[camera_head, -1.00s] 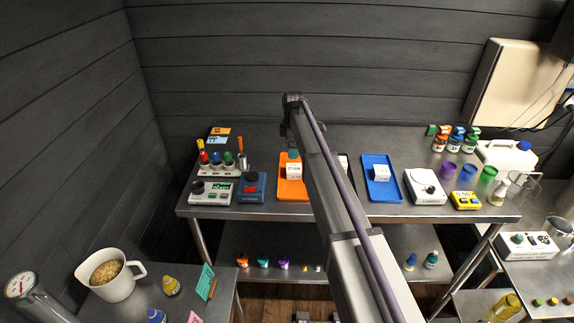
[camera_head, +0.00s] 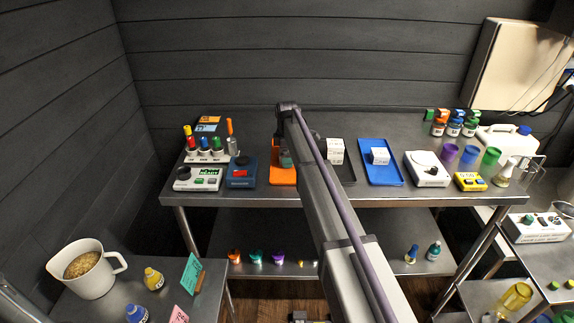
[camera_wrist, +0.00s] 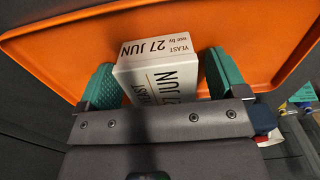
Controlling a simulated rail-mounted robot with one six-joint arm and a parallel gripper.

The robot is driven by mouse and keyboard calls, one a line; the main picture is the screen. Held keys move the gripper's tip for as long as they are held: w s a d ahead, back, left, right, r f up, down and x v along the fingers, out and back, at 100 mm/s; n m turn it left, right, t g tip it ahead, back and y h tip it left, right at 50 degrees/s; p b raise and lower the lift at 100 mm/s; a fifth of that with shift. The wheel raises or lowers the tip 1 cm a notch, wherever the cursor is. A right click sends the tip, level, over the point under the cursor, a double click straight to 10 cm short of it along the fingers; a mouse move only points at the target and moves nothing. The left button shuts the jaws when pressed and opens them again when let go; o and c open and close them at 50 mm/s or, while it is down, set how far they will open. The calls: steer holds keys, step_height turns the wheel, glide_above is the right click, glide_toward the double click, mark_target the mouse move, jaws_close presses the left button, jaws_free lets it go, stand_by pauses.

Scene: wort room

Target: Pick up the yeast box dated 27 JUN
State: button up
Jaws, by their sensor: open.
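The yeast box (camera_wrist: 158,65) is white with black print reading "YEAST use by 27 JUN" in the wrist view. It sits on an orange tray (camera_wrist: 60,48). My gripper (camera_wrist: 168,85) is open, with one green finger pad on each side of the box. I cannot tell whether the pads touch it. In the head view my arm hides the box, and the orange tray (camera_head: 283,177) shows only in part beside my gripper (camera_head: 286,160).
A white box (camera_head: 336,150) stands on a dark tray just right of my arm. Another white box (camera_head: 380,156) lies on a blue tray (camera_head: 382,178). A blue device (camera_head: 241,172) stands left of the orange tray. Bottles and cups crowd the bench's right end.

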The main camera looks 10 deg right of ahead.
steer(key=shift+r, duration=0.2)
steer(key=shift+c, duration=0.2)
steer(key=c, duration=1)
step_height(320, 180, up, 10)
steer(key=p, duration=1)
steer(key=shift+r+p, duration=0.25)
steer(key=shift+p, duration=0.15)
